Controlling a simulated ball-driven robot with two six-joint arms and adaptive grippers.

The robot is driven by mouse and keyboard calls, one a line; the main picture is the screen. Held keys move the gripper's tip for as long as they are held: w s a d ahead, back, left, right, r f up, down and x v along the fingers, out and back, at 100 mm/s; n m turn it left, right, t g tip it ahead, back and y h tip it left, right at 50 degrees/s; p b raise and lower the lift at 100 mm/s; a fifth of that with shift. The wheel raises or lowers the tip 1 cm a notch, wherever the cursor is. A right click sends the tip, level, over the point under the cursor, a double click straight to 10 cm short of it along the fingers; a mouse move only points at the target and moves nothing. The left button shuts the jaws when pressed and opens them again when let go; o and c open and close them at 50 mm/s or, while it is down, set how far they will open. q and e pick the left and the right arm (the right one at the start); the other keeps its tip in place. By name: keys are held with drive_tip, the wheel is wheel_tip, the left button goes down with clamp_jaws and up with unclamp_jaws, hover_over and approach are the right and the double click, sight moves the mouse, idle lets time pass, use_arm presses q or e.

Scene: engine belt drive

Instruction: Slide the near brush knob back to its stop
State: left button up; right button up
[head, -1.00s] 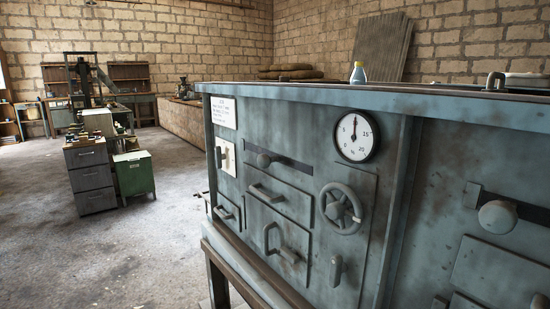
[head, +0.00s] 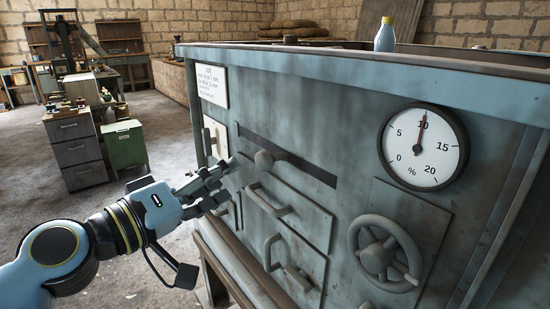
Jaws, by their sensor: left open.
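My right gripper is not in view.
Below the slot are bar handles (head: 268,200) and a bent handle (head: 285,262). A handwheel (head: 384,253) and a round dial (head: 423,147) are at right. A small bottle (head: 385,34) stands on the cabinet top. A green cabinet (head: 124,146) stands on the floor at left.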

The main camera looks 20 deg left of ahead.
sight(259, 164)
use_arm(q)
drive_tip(key=p+x, duration=0.1)
drive_tip(key=x, duration=0.9)
drive_tip(key=shift+s, duration=0.1)
clamp_jaws()
drive_tip(key=shift+f, duration=0.1)
